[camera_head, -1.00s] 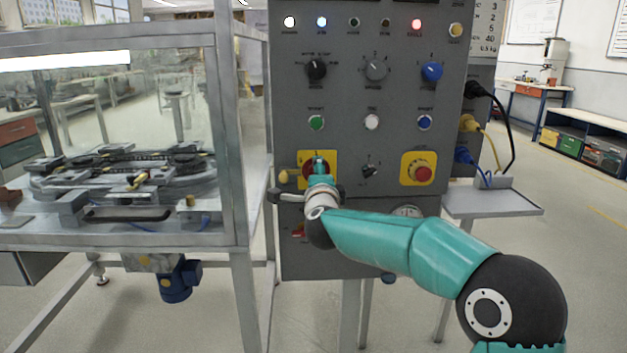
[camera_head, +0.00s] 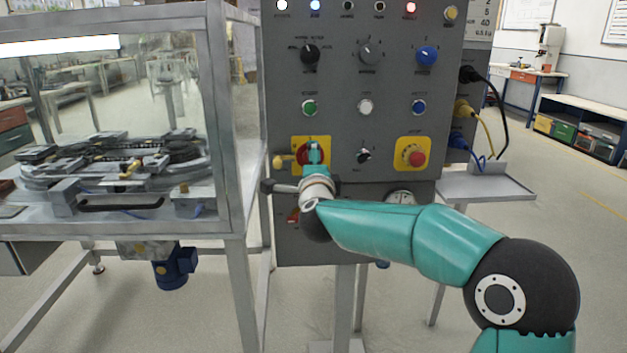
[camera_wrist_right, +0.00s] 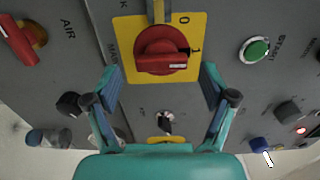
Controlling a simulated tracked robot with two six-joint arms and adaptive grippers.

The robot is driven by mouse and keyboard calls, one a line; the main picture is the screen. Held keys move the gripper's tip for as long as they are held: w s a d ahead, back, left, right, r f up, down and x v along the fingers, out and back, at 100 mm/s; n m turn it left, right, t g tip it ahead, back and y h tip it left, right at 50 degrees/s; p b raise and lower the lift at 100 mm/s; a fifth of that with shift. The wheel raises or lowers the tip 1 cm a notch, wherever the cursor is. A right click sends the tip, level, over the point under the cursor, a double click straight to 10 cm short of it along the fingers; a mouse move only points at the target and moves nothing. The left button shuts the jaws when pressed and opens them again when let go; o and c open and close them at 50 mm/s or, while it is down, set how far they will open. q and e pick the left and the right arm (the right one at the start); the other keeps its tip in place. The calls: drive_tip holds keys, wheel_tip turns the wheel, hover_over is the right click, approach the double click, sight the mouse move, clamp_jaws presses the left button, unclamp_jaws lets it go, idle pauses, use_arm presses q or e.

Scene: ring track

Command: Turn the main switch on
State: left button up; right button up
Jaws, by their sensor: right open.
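The main switch is a red rotary knob on a yellow plate; the wrist view shows the knob (camera_wrist_right: 162,52) with marks 0 and 1 beside it. The knob's white mark is on the right side in that view, near the 1. In the head view the yellow plate (camera_head: 325,142) is at the panel's lower left, and my gripper partly hides the knob. My right gripper (camera_wrist_right: 160,78) is open, with a finger on either side of the knob's near edge. I cannot tell whether they touch it. My left gripper is out of view.
The grey panel (camera_head: 385,80) carries several buttons and knobs, including a green button (camera_head: 309,108) above and a red emergency button (camera_head: 416,158) at right. A red AIR handle (camera_wrist_right: 18,40) sits below the switch. A glass-walled cabinet (camera_head: 219,100) stands close at left.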

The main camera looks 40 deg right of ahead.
drive_tip(key=v, duration=1)
drive_tip(key=shift+d, duration=0.15)
drive_tip(key=w+f+n+g+y, duration=0.2)
drive_tip(key=w+f, duration=0.1)
drive_tip(key=f, duration=1)
drive_tip(key=s+a+f+n+g+y, duration=0.1)
drive_tip(key=s+a+f+n+y, duration=0.15)
drive_tip(key=f, duration=0.75)
drive_tip(key=s+a+f+n+g+y, duration=0.1)
drive_tip(key=a+f+n+g, duration=0.2)
drive_tip(key=f, duration=0.6)
drive_tip(key=s+a+f+n+y, duration=0.25)
drive_tip(key=a+f, duration=0.25)
drive_tip(key=f, duration=0.5)
drive_tip(key=s+a+f+n+g+y, duration=0.35)
drive_tip(key=s+a+f+n, duration=0.3)
drive_tip(key=s, duration=0.55)
drive_tip(key=s+a+f+n+g+y, duration=0.2)
drive_tip(key=s+a+f+n+g, duration=0.4)
drive_tip(key=s, duration=0.5)
wheel_tip(320, 180, up, 22)
drive_tip(key=a+p, duration=0.1)
drive_tip(key=p, duration=2.1)
drive_tip(key=shift+f+t+p, duration=0.15)
drive_tip(key=shift+t+p, duration=0.2)
drive_tip(key=shift+t, duration=0.1)
